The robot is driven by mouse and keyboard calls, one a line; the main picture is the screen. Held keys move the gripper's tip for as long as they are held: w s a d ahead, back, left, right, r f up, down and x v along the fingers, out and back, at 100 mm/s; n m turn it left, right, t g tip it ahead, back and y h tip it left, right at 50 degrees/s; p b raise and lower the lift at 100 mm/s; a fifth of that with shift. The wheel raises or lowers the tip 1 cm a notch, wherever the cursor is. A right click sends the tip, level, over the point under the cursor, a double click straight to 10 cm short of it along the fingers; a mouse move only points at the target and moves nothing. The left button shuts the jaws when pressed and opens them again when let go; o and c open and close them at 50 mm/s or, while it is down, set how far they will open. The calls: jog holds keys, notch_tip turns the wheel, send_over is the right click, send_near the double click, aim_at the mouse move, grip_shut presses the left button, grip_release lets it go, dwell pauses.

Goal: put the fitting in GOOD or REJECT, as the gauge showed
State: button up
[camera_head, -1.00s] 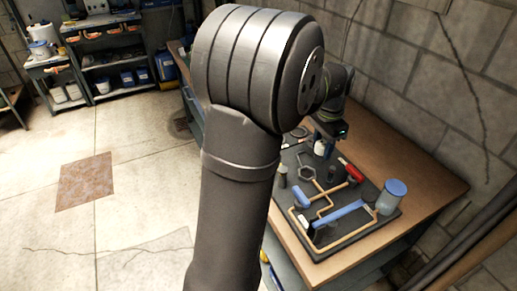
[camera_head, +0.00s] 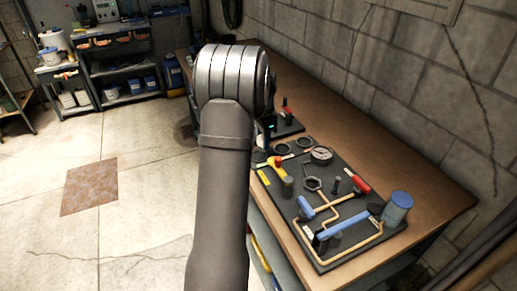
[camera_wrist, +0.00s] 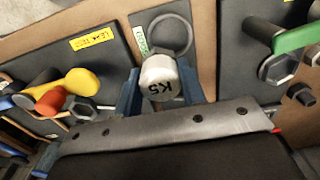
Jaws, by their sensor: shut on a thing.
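In the wrist view my gripper (camera_wrist: 159,84) is shut on the fitting (camera_wrist: 161,72), a whitish cylinder whose near end carries dark characters like "K5". The blue fingers press it from both sides. Just beyond it lies a thin grey ring (camera_wrist: 186,34) on a dark board, with a green-lettered tag (camera_wrist: 141,40) beside it that seems to read GOOD. The fitting overlaps the ring's lower edge in the picture; its height is unclear. In the head view two dark rings (camera_head: 303,142) show, and the round gauge (camera_head: 321,155) stands nearby, its needle unreadable. My arm hides gripper and fitting there.
A yellow-handled valve (camera_head: 277,166) and a yellow LEAK TEST label (camera_wrist: 92,37) are close by. Bare bench (camera_head: 345,125) lies along the wall.

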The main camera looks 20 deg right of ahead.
jog(key=shift+w+a+f, duration=0.45)
jog(key=shift+w+f, duration=0.15)
jog(key=shift+w, duration=0.25)
jog(key=shift+f, duration=2)
jog(key=shift+f, duration=0.15)
jog(key=o, duration=1)
